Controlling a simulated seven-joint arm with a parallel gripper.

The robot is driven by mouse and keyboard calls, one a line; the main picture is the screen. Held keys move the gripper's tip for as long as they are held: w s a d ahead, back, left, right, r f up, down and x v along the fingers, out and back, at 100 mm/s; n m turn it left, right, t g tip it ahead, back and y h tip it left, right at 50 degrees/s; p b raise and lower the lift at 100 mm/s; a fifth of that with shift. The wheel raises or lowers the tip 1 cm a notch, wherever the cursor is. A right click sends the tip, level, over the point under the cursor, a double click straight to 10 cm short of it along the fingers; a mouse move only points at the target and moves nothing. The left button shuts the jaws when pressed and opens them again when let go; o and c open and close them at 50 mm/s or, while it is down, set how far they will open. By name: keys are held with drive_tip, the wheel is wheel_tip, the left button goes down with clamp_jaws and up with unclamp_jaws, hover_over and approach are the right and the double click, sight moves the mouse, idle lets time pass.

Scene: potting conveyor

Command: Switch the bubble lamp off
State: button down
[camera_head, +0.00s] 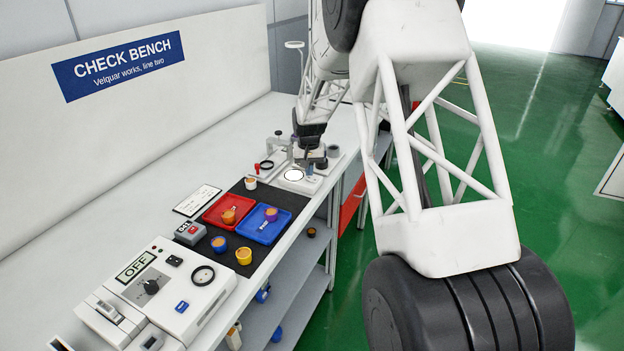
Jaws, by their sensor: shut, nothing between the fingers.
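No label in view names the bubble lamp. A white fixture (297,182) at the far part of the bench has a bright round white disc (294,175) with a dark rim, which may be the lamp; I cannot tell for sure whether it is lit. My gripper (308,163) is small in the picture, shut and empty, just above or beside this fixture. Whether it touches anything is unclear, and the arm hides part of the fixture.
A black mat (238,189) holds a red tray (212,221), a blue tray (284,228) and several small coloured cups. A grey box with a red button (190,232) stands by the mat. Shelves (296,300) are below. Bare bench lies along the back wall.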

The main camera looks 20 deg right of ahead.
drive_tip(key=shift+f, duration=0.75)
idle(0.7)
drive_tip(key=shift+r, duration=0.1)
drive_tip(key=shift+r, duration=3.4)
